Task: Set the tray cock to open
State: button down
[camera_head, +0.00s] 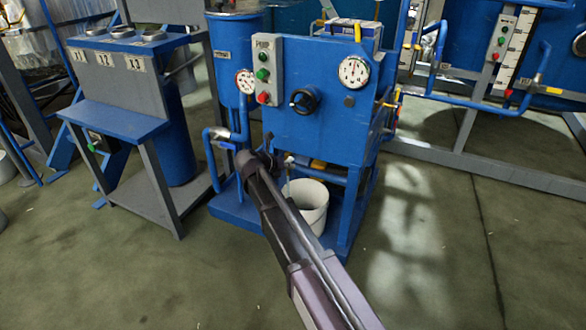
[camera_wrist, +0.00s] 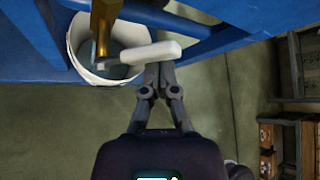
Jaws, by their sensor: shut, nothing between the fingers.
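The tray cock shows in the wrist view as a brass body (camera_wrist: 104,22) with a pale lever (camera_wrist: 153,54) that points to the right, roughly level in the picture. My gripper (camera_wrist: 161,66) is shut and empty. Its fingertips are right at the lever's lower edge, near its free end; I cannot tell whether they touch. In the head view, the cock's pale part (camera_head: 290,160) shows at the front of the blue unit, above the bucket.
A white bucket (camera_head: 313,205) stands under the cock; it also shows in the wrist view (camera_wrist: 84,58). The blue unit (camera_head: 330,125) carries gauges, buttons and a black knob. A blue pipe (camera_head: 242,117) runs at its left. Open floor (camera_head: 430,240) lies to the right.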

jog(key=shift+w+a+r+p, duration=0.6)
jog(key=shift+a+r+p, duration=0.15)
jog(key=shift+a, duration=0.2)
jog(key=shift+a+r, duration=0.1)
jog(key=shift+a, duration=0.1)
jog(key=shift+s+d, duration=0.9)
jog(key=shift+d, duration=1.05)
jog(key=s+a, duration=0.4)
jog(key=a, duration=0.4)
jog(key=shift+s+a, duration=0.35)
